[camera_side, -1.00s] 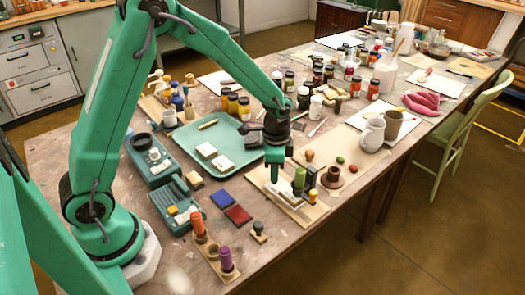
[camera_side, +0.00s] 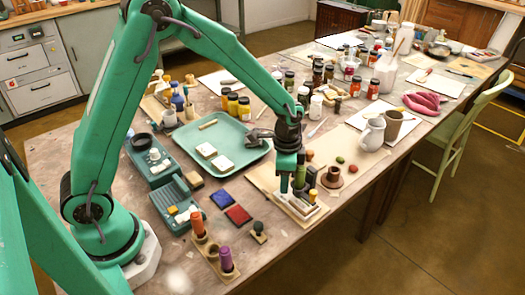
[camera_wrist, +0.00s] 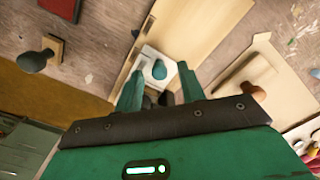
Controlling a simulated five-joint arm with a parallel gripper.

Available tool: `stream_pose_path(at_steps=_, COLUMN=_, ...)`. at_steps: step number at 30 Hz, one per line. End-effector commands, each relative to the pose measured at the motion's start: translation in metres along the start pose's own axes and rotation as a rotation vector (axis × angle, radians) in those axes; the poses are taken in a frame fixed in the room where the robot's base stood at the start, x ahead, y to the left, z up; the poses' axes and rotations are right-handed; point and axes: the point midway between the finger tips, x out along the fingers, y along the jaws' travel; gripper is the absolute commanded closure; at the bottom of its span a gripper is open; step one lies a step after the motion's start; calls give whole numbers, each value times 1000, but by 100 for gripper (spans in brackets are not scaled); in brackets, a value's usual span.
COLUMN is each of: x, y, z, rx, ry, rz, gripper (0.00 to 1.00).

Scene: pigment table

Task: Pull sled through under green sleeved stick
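My gripper (camera_side: 291,180) points down over a tan board on the near part of the table. The knob stands on a white block that looks like the sled (camera_wrist: 147,56), which is also on the board in the side view (camera_side: 297,206). I cannot tell whether the fingers touch the knob. The green sleeved stick (camera_side: 300,179) appears beside my fingers in the side view, partly hidden by them. I cannot make it out in the wrist view.
A yellow-capped peg (camera_side: 313,196) and a brown cup on a round base (camera_side: 332,177) stand close on the right. A dark-knobbed stamp (camera_side: 259,230) and a red pad (camera_side: 238,214) lie to the left. A teal tray (camera_side: 185,143) is behind on the left.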

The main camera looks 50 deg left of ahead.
Motion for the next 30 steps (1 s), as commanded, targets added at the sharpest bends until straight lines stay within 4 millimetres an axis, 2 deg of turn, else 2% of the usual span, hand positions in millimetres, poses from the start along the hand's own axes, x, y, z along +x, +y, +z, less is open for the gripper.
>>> stream_pose_path(at_steps=11, x=-7, y=0, z=0, rx=0, ry=1, rz=0, gripper=61)
stream_pose_path(at_steps=24, x=-59, y=0, z=0, rx=0, ry=2, rz=-1, gripper=61)
stream_pose_path(at_steps=30, x=-75, y=0, z=0, rx=0, ry=1, rz=0, gripper=61)
